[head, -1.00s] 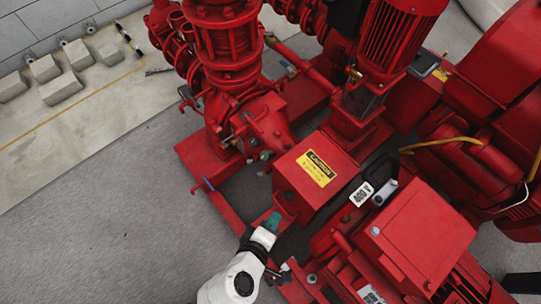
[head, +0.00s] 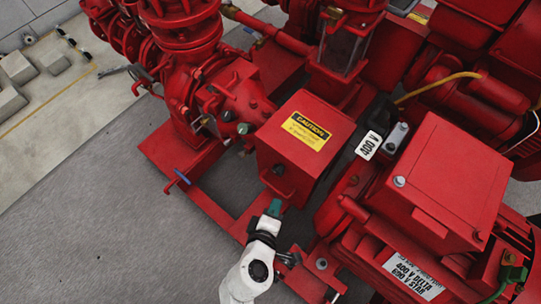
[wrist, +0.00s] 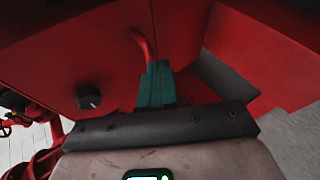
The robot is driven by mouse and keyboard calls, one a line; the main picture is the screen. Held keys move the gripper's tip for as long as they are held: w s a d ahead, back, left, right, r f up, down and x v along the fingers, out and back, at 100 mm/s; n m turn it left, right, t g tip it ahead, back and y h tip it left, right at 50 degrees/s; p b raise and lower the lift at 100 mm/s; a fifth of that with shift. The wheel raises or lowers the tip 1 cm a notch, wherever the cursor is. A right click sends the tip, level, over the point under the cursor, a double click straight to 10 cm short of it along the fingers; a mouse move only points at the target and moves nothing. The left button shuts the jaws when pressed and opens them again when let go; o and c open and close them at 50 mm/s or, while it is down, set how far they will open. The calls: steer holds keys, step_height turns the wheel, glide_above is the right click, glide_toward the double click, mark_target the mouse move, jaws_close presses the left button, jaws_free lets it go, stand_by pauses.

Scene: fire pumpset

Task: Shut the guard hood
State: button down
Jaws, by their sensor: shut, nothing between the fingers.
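The guard hood (head: 330,150) is a red box with a yellow-and-black caution label, standing between the pump and the motor. Its front face carries a small dark knob (head: 278,169), and I cannot tell from here how far the hood is closed. My gripper (head: 274,207), with green fingers, is low at the hood's front face. In the wrist view the shut, empty fingers (wrist: 156,84) point at a curved red handle (wrist: 145,43) on a red panel. The fingertips are at or very near the handle's lower end; contact is unclear. The dark knob (wrist: 88,97) is to their left.
The red pump (head: 215,95) stands left of the hood. The red base frame (head: 215,212) runs below. Grey floor (head: 100,220) is clear at left.

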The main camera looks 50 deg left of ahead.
steer(key=shift+w+a+f+b, duration=0.1)
steer(key=shift+w+f+b, duration=0.4)
steer(key=shift+f, duration=0.4)
